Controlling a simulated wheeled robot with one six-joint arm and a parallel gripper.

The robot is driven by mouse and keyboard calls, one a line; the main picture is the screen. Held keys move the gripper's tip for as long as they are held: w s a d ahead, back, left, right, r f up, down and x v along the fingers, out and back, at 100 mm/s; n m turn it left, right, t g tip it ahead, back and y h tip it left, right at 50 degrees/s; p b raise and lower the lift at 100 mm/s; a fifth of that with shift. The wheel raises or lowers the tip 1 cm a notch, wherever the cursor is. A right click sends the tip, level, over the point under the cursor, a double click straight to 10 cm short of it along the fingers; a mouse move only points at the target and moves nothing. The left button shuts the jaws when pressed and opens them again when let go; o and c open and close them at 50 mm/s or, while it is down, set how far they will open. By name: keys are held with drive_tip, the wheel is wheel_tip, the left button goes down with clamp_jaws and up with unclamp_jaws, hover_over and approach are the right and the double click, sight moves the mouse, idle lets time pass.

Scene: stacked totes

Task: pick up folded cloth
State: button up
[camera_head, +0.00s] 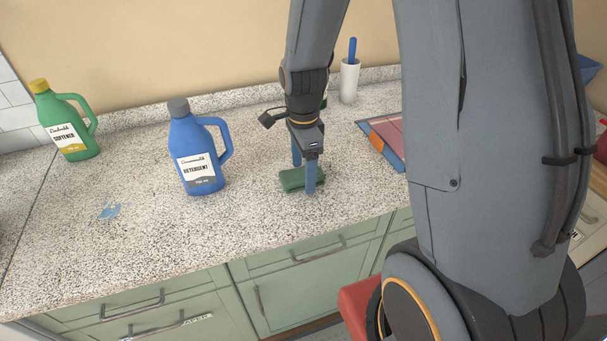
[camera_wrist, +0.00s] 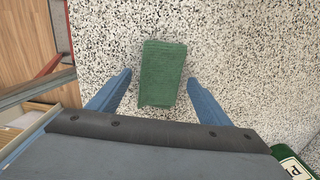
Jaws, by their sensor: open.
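The folded cloth (camera_head: 292,181) is a small dark green bundle on the speckled countertop, near its front edge. In the wrist view the cloth (camera_wrist: 161,73) lies slightly tilted, just ahead of and between the fingers. My gripper (camera_head: 304,178) points down at the cloth with its blue fingers apart. In the wrist view my gripper (camera_wrist: 158,82) is open, with one finger on each side of the cloth's near end and gaps of counter showing. One finger hides part of the cloth in the head view.
A blue detergent bottle (camera_head: 192,150) stands left of the cloth, and a green softener bottle (camera_head: 66,122) farther left. A white cup (camera_head: 349,81) stands at the back. A red and orange folder-like item (camera_head: 388,142) lies right. The speckled counter (camera_head: 120,250) has free room in front.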

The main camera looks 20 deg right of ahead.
sight(303, 171)
drive_tip(key=shift+c, duration=0.2)
drive_tip(key=c, duration=1.1)
drive_tip(key=shift+r, duration=0.15)
wheel_tip(303, 171, up, 10)
drive_tip(key=shift+f+b, duration=0.1)
drive_tip(key=shift+b, duration=1.05)
